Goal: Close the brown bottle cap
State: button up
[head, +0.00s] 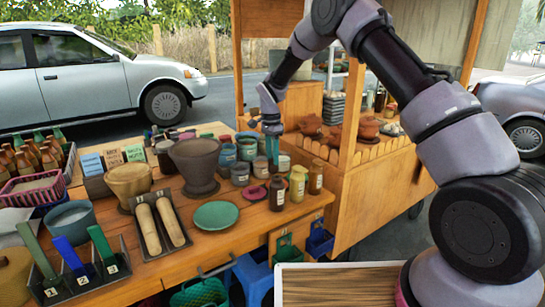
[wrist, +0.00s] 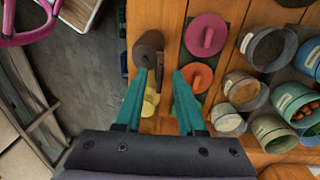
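A dark brown bottle (head: 277,195) stands near the front edge of the wooden stall table, left of a yellow bottle (head: 298,184). In the wrist view the brown bottle (wrist: 148,46) is seen from above, just beyond my left finger's tip; I cannot tell whether a cap is on it. The yellow bottle (wrist: 150,102) is partly behind that finger. A pink lid (wrist: 206,34) and an orange-red lid (wrist: 198,78) lie to the right. My gripper (wrist: 160,72) is open and empty. In the head view my gripper (head: 272,152) points down above the table's jars.
An amber bottle (head: 316,178) stands right of the yellow one. Several labelled jars (wrist: 245,90) crowd the right of the wrist view. A green plate (head: 215,215) and a large brown pot (head: 196,165) are left of the bottles. A wooden post (head: 354,105) rises on the right.

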grip_shut()
jog(key=shift+d, duration=0.1)
